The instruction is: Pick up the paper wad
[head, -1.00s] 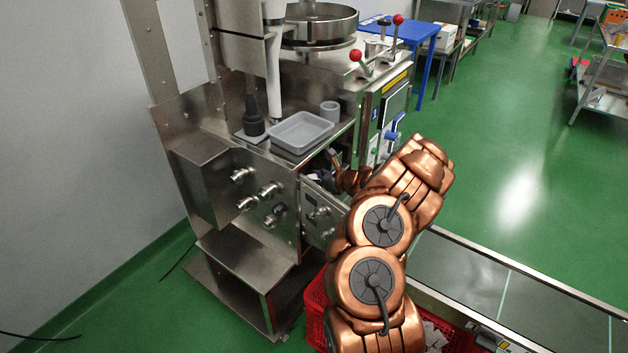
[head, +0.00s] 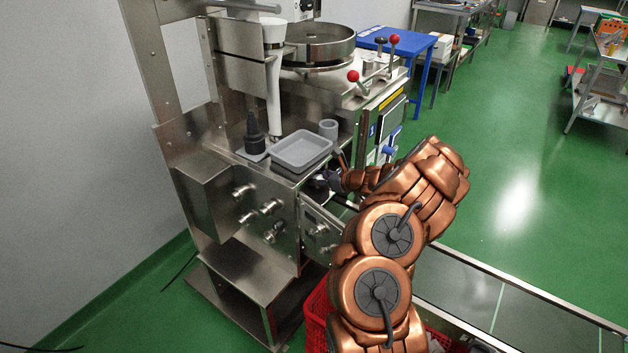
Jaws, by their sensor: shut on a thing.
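My gripper (head: 327,183) is small and dark in the head view, at the opening on the front corner of the steel machine (head: 222,218), just below the grey tray. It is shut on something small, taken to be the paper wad. The wad itself cannot be made out; the fingers and the shadow of the opening hide it. My copper-coloured arm reaches in from the lower right.
A grey tray (head: 301,150), a grey cup (head: 328,129) and a dark bottle-shaped part (head: 254,131) stand on the machine's ledge above my gripper. A red crate (head: 318,310) is below, beside a conveyor (head: 480,275). Green floor is open at right.

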